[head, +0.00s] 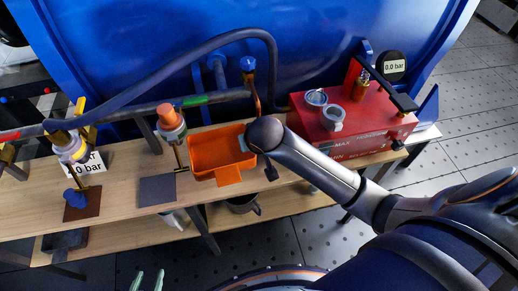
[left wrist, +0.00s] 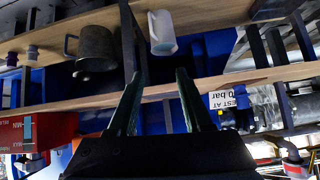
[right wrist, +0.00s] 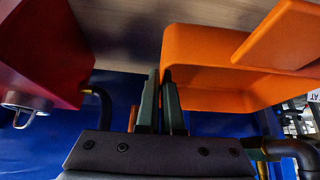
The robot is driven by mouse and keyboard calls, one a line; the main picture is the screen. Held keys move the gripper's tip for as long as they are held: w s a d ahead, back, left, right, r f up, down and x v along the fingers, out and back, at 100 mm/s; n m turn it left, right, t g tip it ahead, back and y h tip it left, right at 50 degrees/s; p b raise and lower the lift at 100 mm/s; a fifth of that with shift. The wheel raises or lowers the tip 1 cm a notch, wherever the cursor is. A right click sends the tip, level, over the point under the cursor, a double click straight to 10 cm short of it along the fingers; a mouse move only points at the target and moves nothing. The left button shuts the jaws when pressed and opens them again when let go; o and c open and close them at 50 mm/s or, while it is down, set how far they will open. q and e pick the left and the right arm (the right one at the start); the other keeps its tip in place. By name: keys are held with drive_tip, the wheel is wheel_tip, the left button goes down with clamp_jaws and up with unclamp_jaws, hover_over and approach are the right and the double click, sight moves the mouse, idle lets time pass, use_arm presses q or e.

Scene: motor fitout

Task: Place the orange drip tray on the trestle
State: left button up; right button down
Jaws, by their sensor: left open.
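The orange drip tray (head: 222,151) is over the wooden trestle top (head: 118,190) in the head view, open side up, its tab toward me. I cannot tell whether it rests on the wood. My right gripper (head: 243,142) is at the tray's right wall. In the right wrist view its fingers (right wrist: 161,105) are close together, one on each side of the wall of the tray (right wrist: 200,75). My left gripper (head: 148,281) is open and empty at the bottom of the head view, clear of the trestle. Its spread fingers show in the left wrist view (left wrist: 160,100).
A red unit (head: 350,125) with gauges stands right of the tray. Hoses and a blue tank (head: 150,40) lie behind. A mug (left wrist: 92,48) and white jug (left wrist: 161,33) stand on the lower shelf.

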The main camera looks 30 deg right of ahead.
drive_tip(key=s+d+p, duration=0.2)
drive_tip(key=d+p, duration=0.3)
drive_tip(key=d, duration=0.5)
drive_tip(key=shift+m, duration=0.4)
drive_tip(key=f, duration=0.2)
drive_tip(key=f+b, duration=0.1)
drive_tip(key=f, duration=0.1)
drive_tip(key=shift+w+d+f, duration=0.1)
drive_tip(key=shift+d+f, duration=0.1)
drive_tip(key=shift+f, duration=0.1)
use_arm(q)
drive_tip(key=shift+s+r+n+b, duration=0.25)
drive_tip(key=shift+r+n, duration=0.2)
drive_tip(key=shift+r, duration=0.35)
drive_tip(key=shift+s+r+n+b, duration=0.2)
drive_tip(key=shift+r+n, duration=0.25)
drive_tip(key=shift+r, duration=0.35)
use_arm(e)
drive_tip(key=shift+w+f, duration=0.1)
drive_tip(key=shift+f, duration=2.2)
drive_tip(key=shift+f, duration=0.1)
drive_tip(key=c, duration=1.5)
unclamp_jaws()
drive_tip(key=shift+f, duration=0.15)
drive_tip(key=o, duration=0.4)
